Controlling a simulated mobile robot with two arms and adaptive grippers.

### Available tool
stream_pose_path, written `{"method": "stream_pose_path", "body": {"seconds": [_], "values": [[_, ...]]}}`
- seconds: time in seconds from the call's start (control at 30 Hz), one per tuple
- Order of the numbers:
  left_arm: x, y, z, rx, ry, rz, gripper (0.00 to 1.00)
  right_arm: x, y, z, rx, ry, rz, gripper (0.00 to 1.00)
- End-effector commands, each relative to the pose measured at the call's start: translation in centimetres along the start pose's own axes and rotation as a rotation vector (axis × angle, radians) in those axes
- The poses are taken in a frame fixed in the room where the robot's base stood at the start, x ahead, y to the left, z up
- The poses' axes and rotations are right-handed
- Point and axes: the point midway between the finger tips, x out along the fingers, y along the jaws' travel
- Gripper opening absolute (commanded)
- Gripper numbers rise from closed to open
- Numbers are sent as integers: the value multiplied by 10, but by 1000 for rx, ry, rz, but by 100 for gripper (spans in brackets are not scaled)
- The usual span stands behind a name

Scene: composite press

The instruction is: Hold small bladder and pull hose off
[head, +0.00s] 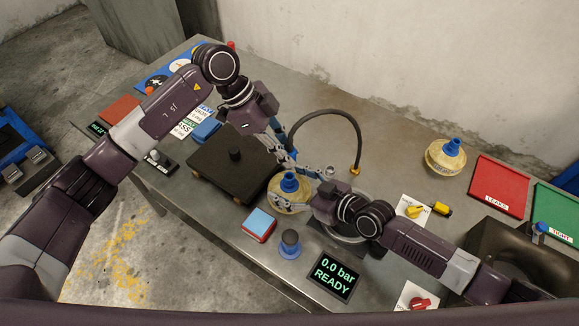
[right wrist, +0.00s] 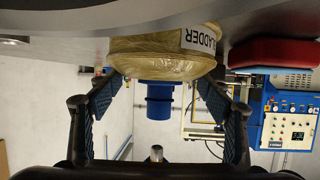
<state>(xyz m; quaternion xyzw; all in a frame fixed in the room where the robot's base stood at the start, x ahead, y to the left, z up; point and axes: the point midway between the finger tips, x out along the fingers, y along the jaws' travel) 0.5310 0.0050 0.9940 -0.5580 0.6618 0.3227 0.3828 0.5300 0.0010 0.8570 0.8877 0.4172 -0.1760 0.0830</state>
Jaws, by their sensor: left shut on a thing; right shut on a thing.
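The small bladder (head: 287,205) is a yellowish, rounded body with a blue neck (head: 289,183), standing near the middle of the table. In the right wrist view the bladder (right wrist: 160,62) appears upside down, with part of its label showing. The black hose (head: 325,113) arches from my left gripper to a brass fitting (head: 355,170) on the table. My left gripper (head: 287,158) is shut on the hose end, just above the bladder. No hose shows on the blue neck in the right wrist view.
A black press plate (head: 220,165) stands left of the bladder. A blue and red block (head: 259,224), a dark-topped blue knob (head: 290,243) and a display (head: 332,275) reading 0.0 bar READY are in front. Another bladder (head: 446,157) and a red LEAKS tray (head: 499,185) are right.

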Motion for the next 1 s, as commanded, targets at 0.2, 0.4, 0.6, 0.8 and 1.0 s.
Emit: {"method": "stream_pose_path", "body": {"seconds": [0.2,0.4,0.6,0.8,1.0], "values": [[0,0,0,0,0,0,0,-1,0,5,0,-11,0,78],[0,0,0,0,0,0,0,0,0,3,0,-6,0,92],[0,0,0,0,0,0,0,0,0,2,0,-3,0,92],[0,0,0,0,0,0,0,-16,0,3,1,-5,0,92],[0,0,0,0,0,0,0,-54,0,3,-2,-7,0,92]]}}
